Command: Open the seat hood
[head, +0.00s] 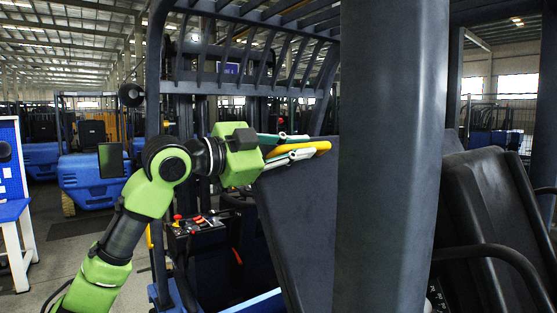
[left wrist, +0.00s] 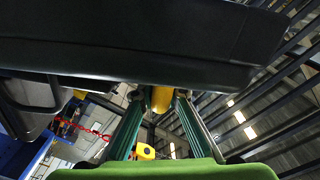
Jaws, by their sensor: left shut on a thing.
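The seat hood (head: 300,225) is a large dark slab, steeply tilted in the middle of the head view. A yellow handle (head: 318,148) shows at its top edge. My left gripper (head: 303,146) is shut on this handle, its pale-edged green fingers on either side. In the left wrist view, the yellow handle (left wrist: 160,98) sits between the fingertips, under the dark hood (left wrist: 150,45) that fills the upper part. A thick dark pillar in front hides the right part of the hood. My right gripper is not in view.
The dark pillar (head: 392,160) stands close in front. A black seat (head: 490,215) with a curved rail is at the right. A control panel with red and yellow knobs (head: 195,224) lies below my left arm. Overhead guard bars (head: 250,50) run above. Blue trucks stand behind.

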